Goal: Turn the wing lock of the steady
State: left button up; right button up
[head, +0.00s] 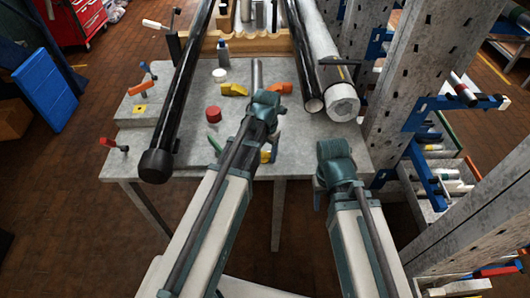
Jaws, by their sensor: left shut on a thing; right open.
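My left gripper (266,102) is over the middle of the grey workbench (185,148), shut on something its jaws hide. A steel rod (257,74) shows just beyond its tips; I cannot tell whether it is held or stands behind. An orange piece (279,88) is just right of the jaws and a yellow piece (235,90) just left. I cannot make out for certain which part is the steady or its wing lock. My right gripper (334,156) is open at the bench's front right edge, with nothing visible in it.
A black pole (178,100) slants over the bench's left side. Another dark pole (303,65) and a thick grey tube (323,55) lie to the right. A red-capped jar (213,115) stands left of my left gripper. A perforated upright (405,75) bounds the right.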

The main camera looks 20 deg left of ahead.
pick_arm(q)
jog(key=shift+s+r+p, duration=0.25)
jog(key=shift+r+p, duration=0.15)
jog(key=shift+p, duration=0.15)
notch_tip(320, 180, up, 5)
jog(key=p, duration=0.4)
jog(key=shift+s+f, duration=0.1)
jog(key=shift+f, duration=0.1)
jog(key=shift+w+f, duration=0.15)
jog(key=shift+w, duration=0.05)
jog(key=s+d+m, duration=0.5)
jog(key=s+m, duration=0.2)
jog(key=m, duration=1.1)
jog(key=s+d+m, duration=0.4)
jog(key=s+m, duration=0.3)
jog(key=m, duration=1.1)
jog(key=shift+d+y, duration=0.4)
